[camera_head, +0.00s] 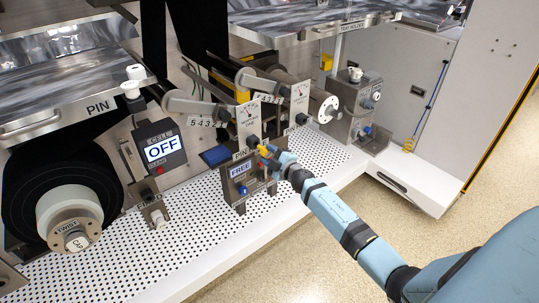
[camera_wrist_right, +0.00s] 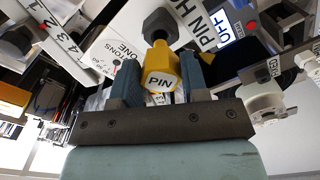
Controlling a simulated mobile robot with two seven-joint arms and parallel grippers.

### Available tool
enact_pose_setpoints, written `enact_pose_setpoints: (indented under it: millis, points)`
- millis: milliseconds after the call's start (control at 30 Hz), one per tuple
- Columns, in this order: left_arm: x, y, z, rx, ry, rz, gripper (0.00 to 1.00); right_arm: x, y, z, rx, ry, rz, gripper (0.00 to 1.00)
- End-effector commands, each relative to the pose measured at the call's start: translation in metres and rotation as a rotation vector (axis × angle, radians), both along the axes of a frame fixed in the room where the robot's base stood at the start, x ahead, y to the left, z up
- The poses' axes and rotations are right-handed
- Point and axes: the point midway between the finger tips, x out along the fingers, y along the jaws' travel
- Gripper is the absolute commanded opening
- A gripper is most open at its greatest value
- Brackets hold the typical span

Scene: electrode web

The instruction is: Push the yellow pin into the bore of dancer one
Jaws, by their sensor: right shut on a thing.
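The yellow pin (camera_wrist_right: 159,76), marked PIN, is between the two fingers of my right gripper (camera_wrist_right: 159,88), which is shut on it. In the head view the pin (camera_head: 264,150) is a small yellow spot at the tip of my right gripper (camera_head: 269,158). The pin's far end is at a dark round boss (camera_wrist_right: 160,24) on the dancer one plate (camera_wrist_right: 120,48). I cannot tell how deep the pin sits. The dancer one plate (camera_head: 248,120) carries a gauge and stands just behind the gripper. My left gripper is not in view.
A box reading FREE (camera_head: 240,170) stands just below left of the gripper. A second gauge plate (camera_head: 299,100) is to the right. A box reading OFF (camera_head: 160,148) and a large roll (camera_head: 68,210) are at left. The perforated white deck (camera_head: 130,262) is mostly clear in front.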

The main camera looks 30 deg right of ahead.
Motion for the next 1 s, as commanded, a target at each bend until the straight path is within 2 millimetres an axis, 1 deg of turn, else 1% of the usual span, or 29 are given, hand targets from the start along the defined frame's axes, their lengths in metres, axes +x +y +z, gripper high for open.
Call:
enact_pose_setpoints:
  millis: [233,1000]
  points:
    - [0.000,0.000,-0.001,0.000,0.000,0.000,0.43,0.002,0.000,0.000,0.000,0.000,0.000,0.12]
    - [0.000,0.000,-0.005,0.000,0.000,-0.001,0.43,0.021,0.001,-0.001,0.000,0.000,-0.001,0.12]
